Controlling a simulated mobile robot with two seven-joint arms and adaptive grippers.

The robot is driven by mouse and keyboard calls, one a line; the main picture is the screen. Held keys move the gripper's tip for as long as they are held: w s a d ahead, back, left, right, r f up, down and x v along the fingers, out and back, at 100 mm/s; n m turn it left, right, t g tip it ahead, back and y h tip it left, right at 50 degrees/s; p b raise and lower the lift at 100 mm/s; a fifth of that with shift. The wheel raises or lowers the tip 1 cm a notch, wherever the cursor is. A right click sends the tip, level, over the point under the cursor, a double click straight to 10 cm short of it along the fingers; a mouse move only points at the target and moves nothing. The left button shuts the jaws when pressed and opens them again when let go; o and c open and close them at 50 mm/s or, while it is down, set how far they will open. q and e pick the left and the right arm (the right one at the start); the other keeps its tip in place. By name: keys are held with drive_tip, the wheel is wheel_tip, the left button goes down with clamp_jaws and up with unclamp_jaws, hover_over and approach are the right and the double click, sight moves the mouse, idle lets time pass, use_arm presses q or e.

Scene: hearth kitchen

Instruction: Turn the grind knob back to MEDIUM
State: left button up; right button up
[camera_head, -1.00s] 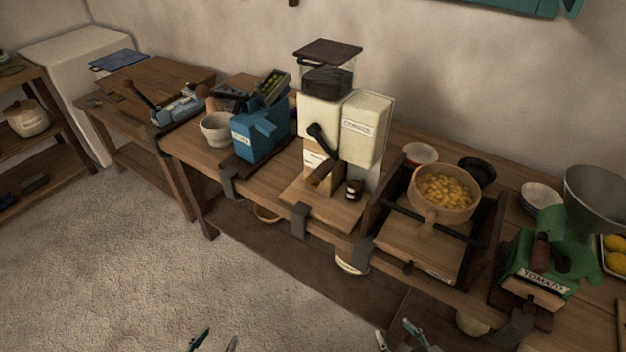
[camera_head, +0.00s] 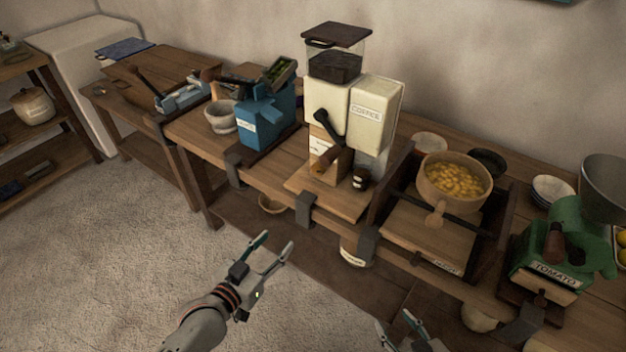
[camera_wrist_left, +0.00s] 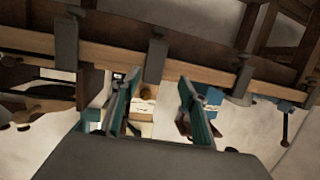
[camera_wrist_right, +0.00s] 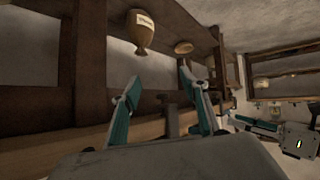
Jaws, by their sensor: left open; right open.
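The cream coffee grinder (camera_head: 376,98), labelled COFFEE, stands upright on the bench, with a dark-lidded hopper on top. My left gripper (camera_head: 278,243) is open and empty, in front of and below the bench edge. In the left wrist view, its fingers (camera_wrist_left: 157,80) frame pale and wooden parts. My right gripper (camera_head: 394,320) is open and empty, low at the bottom edge.
A blue mill (camera_head: 262,118) stands left of the grinder. To the right are a wooden pan of yellow pieces (camera_head: 432,186) and a green TOMATO mill (camera_head: 556,255). Grey clamps (camera_head: 305,210) jut from the bench front. The floor before it is clear.

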sight(316, 172)
use_arm(q)
drive_tip(key=w+d+r+h, duration=0.1)
drive_tip(key=w+d+r, duration=0.2)
drive_tip(key=w, duration=0.2)
drive_tip(key=w+d+r+m+h+b, duration=0.1)
drive_tip(key=w+d+r, duration=0.2)
drive_tip(key=w+d, duration=0.1)
drive_tip(key=w+d+r+t+h+b, duration=0.1)
drive_tip(key=w+d+r, duration=0.2)
drive_tip(key=w, duration=0.3)
drive_tip(key=shift+w+d+m, duration=0.2)
drive_tip(key=shift+w+m, duration=0.1)
use_arm(e)
drive_tip(key=shift+a+f+y, duration=0.15)
drive_tip(key=shift+a+f, duration=0.05)
drive_tip(key=shift+f, duration=0.4)
drive_tip(key=shift+a+f+y, duration=0.15)
drive_tip(key=shift+a+f, duration=0.05)
drive_tip(key=shift+f, duration=0.4)
use_arm(q)
drive_tip(key=shift+c, duration=0.3)
drive_tip(key=c, duration=1)
drive_tip(key=shift+c, duration=0.2)
use_arm(e)
drive_tip(key=shift+w+r, duration=0.1)
drive_tip(key=shift+r, duration=0.2)
